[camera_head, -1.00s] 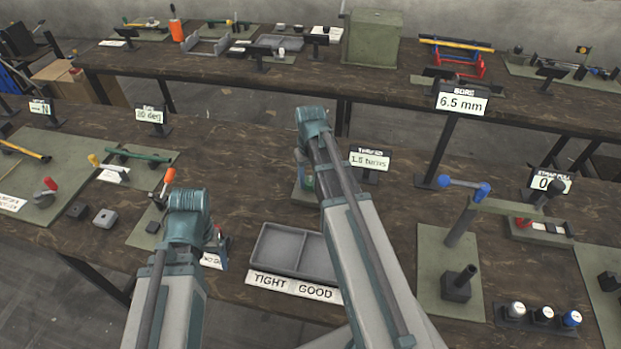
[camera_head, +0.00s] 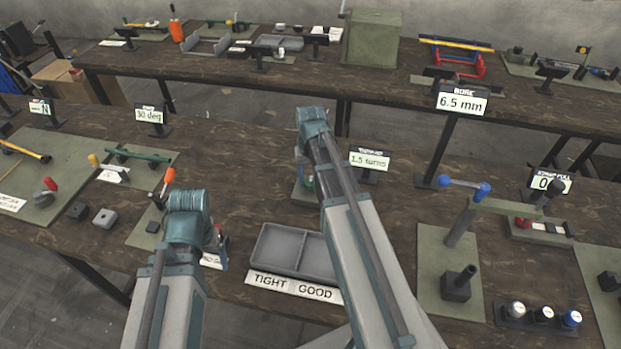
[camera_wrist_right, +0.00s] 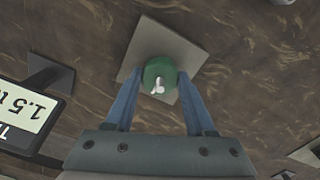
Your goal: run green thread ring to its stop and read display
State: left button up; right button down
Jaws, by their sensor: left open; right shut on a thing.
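The green thread ring (camera_wrist_right: 160,74) sits on a small grey-green base plate (camera_wrist_right: 187,47), with a pale stud tip showing in its middle. My right gripper (camera_wrist_right: 158,88) is shut on the ring, a blue finger on either side. In the head view only a bit of the green ring (camera_head: 307,182) shows beside my right arm, which hides most of it. The thread display (camera_head: 370,161) behind it reads 1.5 turns; it shows partly in the wrist view (camera_wrist_right: 28,112). My left gripper (camera_head: 217,247) is open, partly hidden behind its own wrist.
A grey two-part tray (camera_head: 292,250) with a TIGHT and GOOD label lies between my arms. An orange-handled lever (camera_head: 168,177) stands left of it. Another display (camera_head: 149,115) reads 30 deg. A press stand (camera_head: 461,225) is at the right.

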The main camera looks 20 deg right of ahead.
aim_at(311, 180)
dwell(0.6)
jog(key=shift+c, duration=1.3)
grip_release()
pick_arm(q)
jog(key=shift+r, duration=0.1)
notch_tip(311, 180, up, 14)
jog(key=p, duration=1.4)
pick_arm(e)
notch_tip(311, 180, up, 14)
pick_arm(q)
jog(key=shift+f, duration=0.2)
pick_arm(e)
jog(key=shift+f, duration=0.15)
